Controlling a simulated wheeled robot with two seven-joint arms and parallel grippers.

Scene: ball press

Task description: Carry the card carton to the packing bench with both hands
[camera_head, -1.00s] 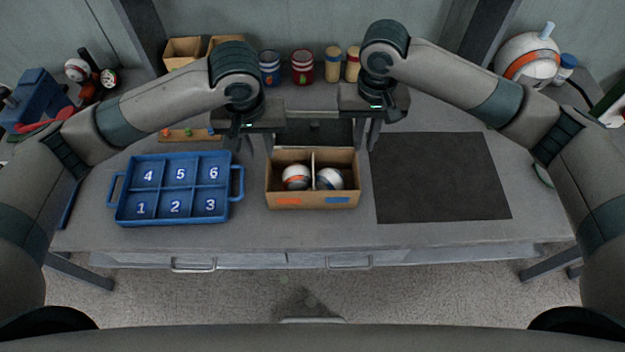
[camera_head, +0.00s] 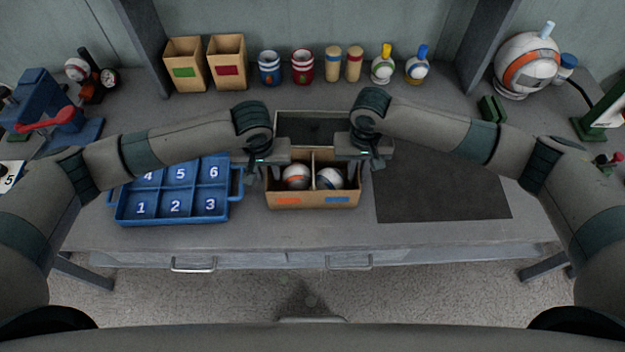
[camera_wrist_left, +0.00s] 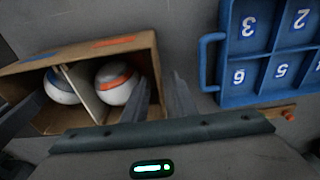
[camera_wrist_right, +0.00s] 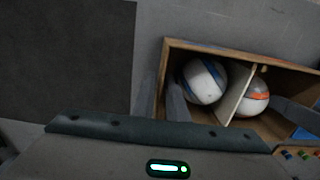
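The card carton (camera_head: 313,200) is an open brown box on the bench, with an orange and a blue label on its front. A divider splits it; an orange-striped ball (camera_head: 296,176) and a blue-striped ball (camera_head: 329,178) sit either side. My left gripper (camera_head: 263,172) is at its left end. In the left wrist view the fingers (camera_wrist_left: 160,88) are apart, one inside and one outside the end wall. My right gripper (camera_head: 369,168) is at the right end, its fingers (camera_wrist_right: 161,92) likewise apart astride the wall. Whether any finger touches the card is unclear.
A blue numbered tray (camera_head: 170,218) lies left of the carton. A dark mat (camera_head: 440,190) lies flat to the right, with nothing on it. Behind stand two small card boxes (camera_head: 206,65), cups, pegs and a big striped ball machine (camera_head: 527,65). A grey-framed dark panel (camera_head: 310,128) lies behind the carton.

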